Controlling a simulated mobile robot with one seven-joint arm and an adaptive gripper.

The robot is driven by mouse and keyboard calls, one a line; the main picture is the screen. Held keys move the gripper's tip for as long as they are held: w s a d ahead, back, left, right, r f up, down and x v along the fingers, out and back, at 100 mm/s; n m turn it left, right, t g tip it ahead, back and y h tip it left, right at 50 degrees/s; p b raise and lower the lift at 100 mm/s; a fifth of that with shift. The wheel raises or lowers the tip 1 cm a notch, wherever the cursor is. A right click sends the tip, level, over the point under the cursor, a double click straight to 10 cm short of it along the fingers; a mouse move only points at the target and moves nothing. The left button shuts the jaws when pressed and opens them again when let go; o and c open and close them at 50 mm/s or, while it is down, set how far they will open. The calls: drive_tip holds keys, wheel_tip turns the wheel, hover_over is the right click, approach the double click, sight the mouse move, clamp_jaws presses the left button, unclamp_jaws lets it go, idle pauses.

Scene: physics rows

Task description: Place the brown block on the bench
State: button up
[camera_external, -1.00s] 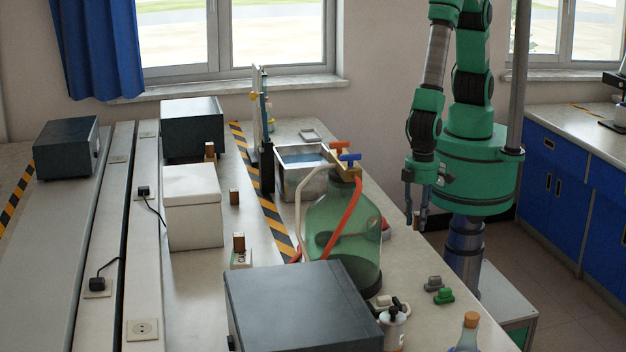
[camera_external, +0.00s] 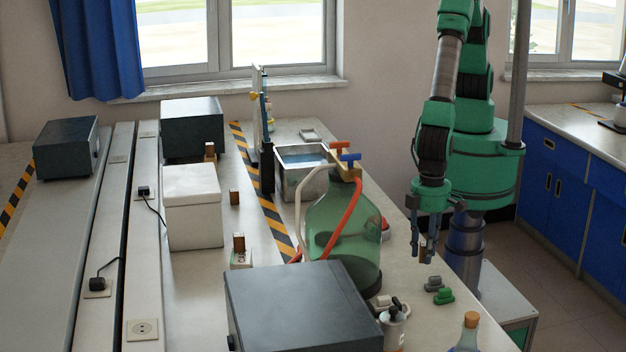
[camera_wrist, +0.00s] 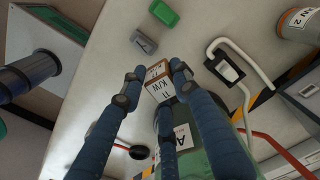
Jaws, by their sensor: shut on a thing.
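The brown block (camera_wrist: 157,72), with white labels on its sides, is between the fingertips of my gripper (camera_wrist: 157,76) in the wrist view. My gripper is shut on it. In the external view my gripper (camera_external: 420,238) points down over the right edge of the bench (camera_external: 408,285), and the block shows only as a small brown patch between the fingers. The bench top also fills much of the wrist view (camera_wrist: 190,50). The block appears held above the bench, but its exact height cannot be told.
A green glass bottle (camera_external: 343,232) with red and white tubes stands left of my gripper. A grey piece (camera_external: 432,284) and a green piece (camera_external: 443,296) lie near the bench's right edge. A dark box (camera_external: 295,305) is in front.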

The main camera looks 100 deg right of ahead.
drive_tip(key=a+p, duration=0.2)
drive_tip(key=a, duration=1.6)
drive_tip(key=shift+a+r+m, duration=0.3)
drive_tip(key=shift+r+m, duration=0.05)
drive_tip(key=shift+m, duration=0.05)
hover_over(454, 335)
drive_tip(key=shift+f, duration=3.15)
drive_tip(key=shift+f, duration=1.85)
drive_tip(key=shift+f, duration=0.2)
drive_tip(key=o, duration=1.1)
drive_tip(key=shift+o, duration=0.3)
drive_tip(key=shift+r, duration=0.1)
